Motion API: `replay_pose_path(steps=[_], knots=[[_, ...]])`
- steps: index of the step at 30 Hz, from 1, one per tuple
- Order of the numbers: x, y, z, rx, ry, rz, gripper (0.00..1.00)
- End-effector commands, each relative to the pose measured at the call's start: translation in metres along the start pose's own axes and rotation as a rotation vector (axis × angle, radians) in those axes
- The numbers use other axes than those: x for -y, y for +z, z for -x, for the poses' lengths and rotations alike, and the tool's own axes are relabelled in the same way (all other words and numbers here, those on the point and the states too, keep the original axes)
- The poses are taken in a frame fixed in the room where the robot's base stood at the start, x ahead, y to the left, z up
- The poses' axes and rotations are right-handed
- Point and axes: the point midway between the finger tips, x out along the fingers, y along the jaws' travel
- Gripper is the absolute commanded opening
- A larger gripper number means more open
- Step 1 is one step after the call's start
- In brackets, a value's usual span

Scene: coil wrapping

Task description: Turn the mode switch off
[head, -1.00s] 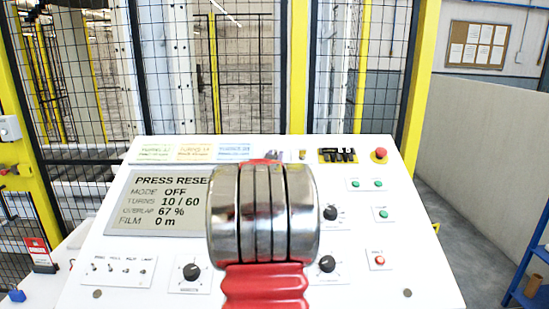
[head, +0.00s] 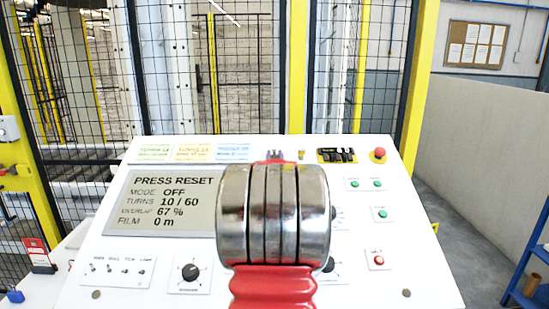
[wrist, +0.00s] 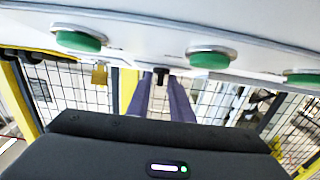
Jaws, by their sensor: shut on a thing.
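The panel screen (head: 163,203) reads "PRESS RESET", "MODE OFF", "TURNS 10 / 60", "OVERLAP 67 %" and "FILM 0 m". My gripper shows in the wrist view (wrist: 161,92) as two long purple-grey fingers, close together at the tips. They are shut on a small black switch knob (wrist: 161,75) under the panel's edge in that view. Its label cannot be read, so I cannot confirm that it is the mode switch. In the head view my arm covers the middle of the panel, and the fingers and the knob are mostly hidden behind it.
The white sloping panel (head: 120,250) bears a black dial (head: 190,272), several small toggles, green buttons (head: 380,214), a red button (head: 379,261) and a red mushroom button (head: 379,153). A brass padlock (wrist: 100,75) sits left of the fingers. Mesh fencing stands behind.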

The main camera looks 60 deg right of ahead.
Motion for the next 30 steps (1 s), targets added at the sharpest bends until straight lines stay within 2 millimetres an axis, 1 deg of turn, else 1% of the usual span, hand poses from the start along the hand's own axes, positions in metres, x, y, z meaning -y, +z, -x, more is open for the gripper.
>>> replay_pose_path(steps=[4,5,7,15,20,23,30], knots=[[0.000,-0.001,0.000,-0.002,0.000,0.000,0.00],[0.000,-0.001,0.000,-0.002,0.000,0.000,0.22],[0.000,-0.001,0.000,-0.001,0.000,0.000,0.26],[0.000,0.000,0.001,0.001,0.000,-0.001,0.26],[0.000,0.000,0.008,0.000,0.001,0.000,0.26],[0.000,0.000,0.016,0.001,0.001,0.000,0.26],[0.000,0.000,0.047,0.000,0.001,-0.001,0.26]])
